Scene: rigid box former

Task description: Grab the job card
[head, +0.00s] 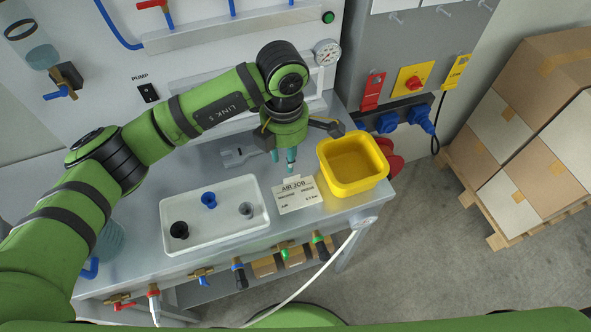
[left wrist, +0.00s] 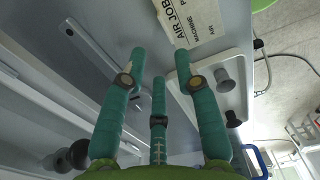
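The job card (head: 298,196) is a white card headed "AIR JOB" near the front edge of the grey bench, just left of the yellow bin. It also shows at the top of the left wrist view (left wrist: 190,22), beyond the fingertips. My left gripper (head: 284,161) points down just behind and above the card's top edge. In the left wrist view its teal fingers (left wrist: 160,56) are spread with nothing between them. Whether a fingertip touches the card is unclear. My right gripper is not in view.
The yellow bin (head: 352,163) stands close right of the card. A white tray (head: 222,234) with black, blue and grey fittings lies left. A grey flat part (head: 238,152) lies behind. Valves and a white hose (head: 325,262) line the bench front. Cartons (head: 535,130) stand right.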

